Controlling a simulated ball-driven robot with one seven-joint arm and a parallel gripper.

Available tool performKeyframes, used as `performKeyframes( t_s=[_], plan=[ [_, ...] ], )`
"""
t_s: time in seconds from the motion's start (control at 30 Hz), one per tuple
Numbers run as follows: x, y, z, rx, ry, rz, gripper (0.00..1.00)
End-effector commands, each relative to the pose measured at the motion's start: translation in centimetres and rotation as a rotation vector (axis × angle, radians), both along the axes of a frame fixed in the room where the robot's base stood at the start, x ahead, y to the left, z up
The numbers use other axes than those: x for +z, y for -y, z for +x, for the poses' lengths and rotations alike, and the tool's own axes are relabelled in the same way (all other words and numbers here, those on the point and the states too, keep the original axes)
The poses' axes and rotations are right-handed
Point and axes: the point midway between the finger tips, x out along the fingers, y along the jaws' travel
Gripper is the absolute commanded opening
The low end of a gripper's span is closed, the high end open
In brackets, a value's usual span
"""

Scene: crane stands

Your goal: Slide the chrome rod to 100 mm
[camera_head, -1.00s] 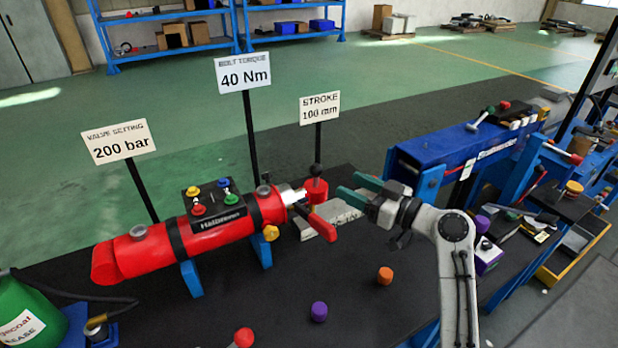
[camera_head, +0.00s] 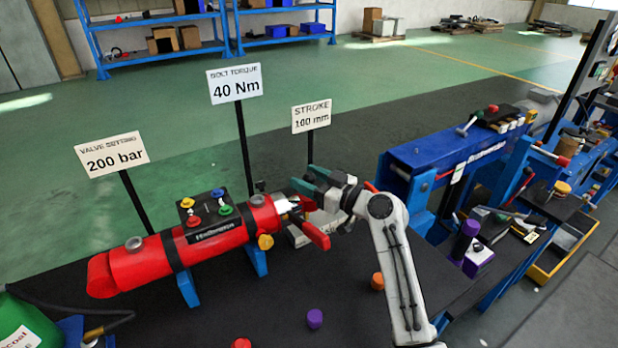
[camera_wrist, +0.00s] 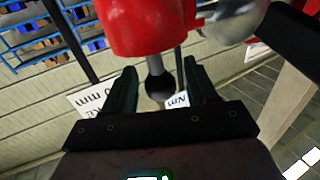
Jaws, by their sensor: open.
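The red cylinder (camera_head: 140,262) lies on the dark bench, its short chrome rod (camera_head: 283,206) showing at its right end. The rod also shows at the upper right of the wrist view (camera_wrist: 238,18). Beyond it is a red end piece (camera_head: 307,204), largely covered by my gripper; it fills the top of the wrist view (camera_wrist: 150,25). A dark ball knob (camera_wrist: 160,86) on a stem stands out from this piece. My gripper (camera_head: 308,180) is open, with its dark green fingers on either side of the knob. Gaps show beside the knob, so I see no firm contact.
A stroke sign (camera_head: 312,118) reading 100 mm stands behind the rod end. A red lever (camera_head: 314,234) juts out just below my gripper. A blue beam (camera_head: 455,155) lies to the right. Purple (camera_head: 314,318) and orange (camera_head: 377,281) caps sit in front.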

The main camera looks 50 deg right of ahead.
Motion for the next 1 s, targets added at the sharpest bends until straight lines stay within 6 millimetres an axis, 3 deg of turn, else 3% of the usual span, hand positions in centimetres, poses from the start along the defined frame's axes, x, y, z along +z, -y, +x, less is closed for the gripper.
performKeyframes(
  t_s=[0.2,0.8,1.0],
  plan=[
    [-0.02,0.0,0.02,0.0,0.0,0.0,0.57],
    [-0.07,0.0,-0.02,0.0,-0.001,0.001,0.0],
    [-0.11,0.0,-0.03,0.0,-0.002,0.001,0.0]
  ],
)
